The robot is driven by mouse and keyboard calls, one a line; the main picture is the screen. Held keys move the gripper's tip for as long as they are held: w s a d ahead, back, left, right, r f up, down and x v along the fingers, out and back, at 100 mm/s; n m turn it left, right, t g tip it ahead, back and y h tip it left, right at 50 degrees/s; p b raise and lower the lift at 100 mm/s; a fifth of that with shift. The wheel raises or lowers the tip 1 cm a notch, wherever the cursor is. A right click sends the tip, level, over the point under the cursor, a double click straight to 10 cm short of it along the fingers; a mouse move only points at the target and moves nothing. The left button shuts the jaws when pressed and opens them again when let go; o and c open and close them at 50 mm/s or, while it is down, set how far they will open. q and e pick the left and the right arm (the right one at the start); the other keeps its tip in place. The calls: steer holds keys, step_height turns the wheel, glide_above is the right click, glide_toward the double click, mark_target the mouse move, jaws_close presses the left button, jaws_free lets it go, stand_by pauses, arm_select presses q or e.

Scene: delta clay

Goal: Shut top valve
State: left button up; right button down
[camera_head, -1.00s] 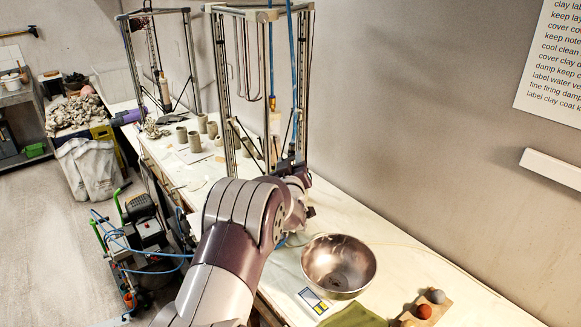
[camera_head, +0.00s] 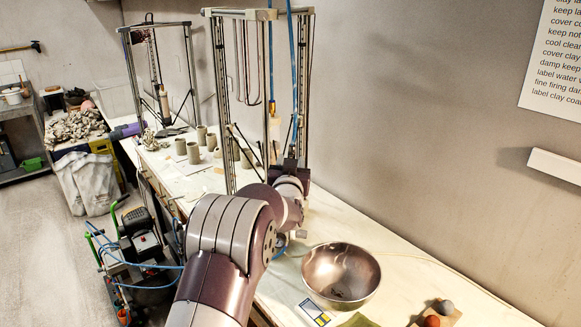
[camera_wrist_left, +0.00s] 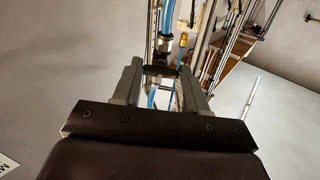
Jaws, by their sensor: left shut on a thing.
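The top valve is a small dark fitting on a blue hose at the near post of the printer frame. In the left wrist view its dark handle (camera_wrist_left: 160,71) sits between my finger pads, below a metal hose coupling (camera_wrist_left: 163,44). My left gripper (camera_wrist_left: 161,77) is shut on this handle. In the head view the left gripper (camera_head: 291,163) is at the near post, and my own wrist largely hides the valve there. The blue hose (camera_head: 291,60) runs down to this spot. My right gripper is in neither view.
The tall printer frame (camera_head: 220,110) stands just beyond my gripper, with clay cups (camera_head: 193,153) on the bench behind. The wall closes off the right side.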

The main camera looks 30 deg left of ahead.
arm_select(q)
steer(key=shift+r, duration=0.25)
steer(key=o, duration=1.1)
steer(key=shift+c, duration=0.2)
steer(key=b+v, duration=0.5)
steer(key=v, duration=0.7)
steer(key=shift+f+b, duration=0.3)
steer(key=shift+s+d, duration=0.1)
steer(key=shift+s, duration=0.05)
